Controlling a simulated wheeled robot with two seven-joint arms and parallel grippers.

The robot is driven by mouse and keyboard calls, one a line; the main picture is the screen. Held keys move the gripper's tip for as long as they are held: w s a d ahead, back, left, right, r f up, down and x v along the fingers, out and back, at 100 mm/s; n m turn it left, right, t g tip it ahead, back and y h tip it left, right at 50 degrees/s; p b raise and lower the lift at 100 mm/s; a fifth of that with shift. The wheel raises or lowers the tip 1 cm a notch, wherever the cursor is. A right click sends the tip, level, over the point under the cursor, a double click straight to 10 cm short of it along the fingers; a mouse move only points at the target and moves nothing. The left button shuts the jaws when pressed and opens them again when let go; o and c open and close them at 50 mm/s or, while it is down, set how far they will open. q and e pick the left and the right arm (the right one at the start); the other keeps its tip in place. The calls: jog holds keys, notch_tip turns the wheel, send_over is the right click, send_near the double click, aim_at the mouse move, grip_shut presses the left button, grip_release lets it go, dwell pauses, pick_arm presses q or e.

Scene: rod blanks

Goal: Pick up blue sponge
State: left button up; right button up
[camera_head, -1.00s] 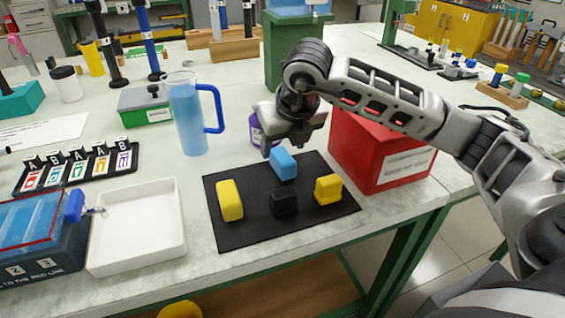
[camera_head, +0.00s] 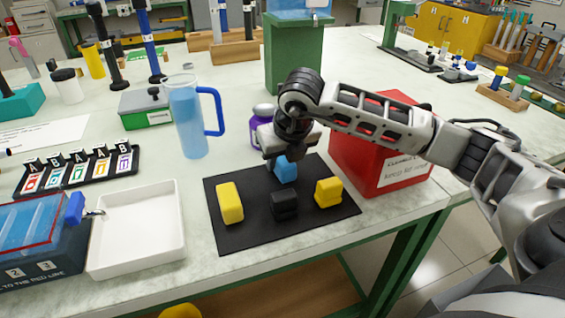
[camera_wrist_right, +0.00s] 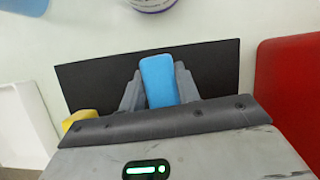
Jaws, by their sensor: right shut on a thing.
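The blue sponge (camera_head: 285,170) is at the back of the black mat (camera_head: 235,237), and it also shows in the right wrist view (camera_wrist_right: 158,80). My right gripper (camera_head: 286,160) is over it with a finger on each side, shut on the sponge. In the right wrist view the gripper (camera_wrist_right: 160,92) has its fingers against both long sides of the sponge. I cannot tell whether the sponge is clear of the mat. My left gripper is not in view.
On the mat are a yellow block (camera_head: 229,202), a black block (camera_head: 284,205) and another yellow block (camera_head: 328,192). A red box (camera_head: 375,160) stands close on the right. A purple bottle (camera_head: 261,116), a blue jug (camera_head: 190,120) and a white tray (camera_head: 137,262) are nearby.

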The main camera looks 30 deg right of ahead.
jog(key=shift+r, duration=0.1)
jog(key=shift+r, duration=0.55)
notch_tip(320, 180, up, 2)
jog(key=shift+a+r, duration=0.15)
jog(key=shift+r, duration=0.05)
jog(key=s+a+r+p, duration=0.1)
jog(key=s+a+r, duration=0.8)
jog(key=s, duration=0.1)
jog(key=shift+s+r, duration=0.15)
jog(key=shift+r, duration=0.05)
jog(key=shift+o, duration=0.4)
jog(key=shift+a, duration=0.1)
